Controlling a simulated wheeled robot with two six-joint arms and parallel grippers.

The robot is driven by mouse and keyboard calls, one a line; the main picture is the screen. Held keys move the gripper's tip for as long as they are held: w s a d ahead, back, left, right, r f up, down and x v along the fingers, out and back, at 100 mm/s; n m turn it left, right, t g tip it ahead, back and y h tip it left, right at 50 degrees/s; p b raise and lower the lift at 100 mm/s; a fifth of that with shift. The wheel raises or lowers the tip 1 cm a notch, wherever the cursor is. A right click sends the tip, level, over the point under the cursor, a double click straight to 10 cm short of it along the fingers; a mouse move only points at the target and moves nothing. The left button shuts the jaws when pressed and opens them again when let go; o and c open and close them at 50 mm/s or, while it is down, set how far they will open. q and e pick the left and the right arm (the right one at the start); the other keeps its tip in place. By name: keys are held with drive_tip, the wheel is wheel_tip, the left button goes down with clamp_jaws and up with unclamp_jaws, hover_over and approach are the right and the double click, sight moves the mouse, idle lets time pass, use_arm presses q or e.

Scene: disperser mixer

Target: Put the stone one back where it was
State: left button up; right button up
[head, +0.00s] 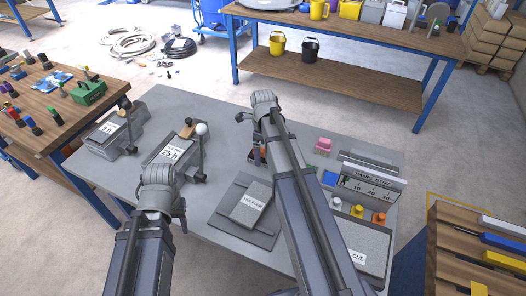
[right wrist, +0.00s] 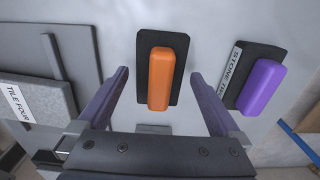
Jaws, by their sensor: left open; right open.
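In the right wrist view, a dark block with an orange handle (right wrist: 161,78) lies on the grey top, ahead of and between my right gripper's fingers (right wrist: 165,95). The fingers are apart and hold nothing. Right of it lies a dark block with a purple handle (right wrist: 262,86); its label starts with "STONE", the rest is not readable. In the head view my right arm hides most of this area. My left arm (head: 160,178) is at the front left of the table; its fingertips are hidden. A grey slab (head: 372,240) at the right has a label ending in "ONE".
A slab labelled TILE FOUR (head: 258,194) lies on a grey plate at the table's middle. A PANEL BOW gauge (head: 373,182), coloured knobs and a pink brush (head: 323,145) are at the right. Two lever devices, one marked 25 h (head: 170,155), stand at the left.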

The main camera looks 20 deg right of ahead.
sight(263, 150)
wheel_tip(263, 150, up, 12)
drive_tip(key=p, duration=1.1)
drive_tip(key=s+a+n, duration=0.8)
drive_tip(key=a+n, duration=0.3)
drive_tip(key=n, duration=0.4)
drive_tip(key=s+a+n+h, duration=0.1)
drive_tip(key=s+a+n, duration=0.7)
drive_tip(key=n, duration=0.8)
drive_tip(key=a, duration=0.3)
drive_tip(key=shift+s+a, duration=0.2)
drive_tip(key=shift+a, duration=0.2)
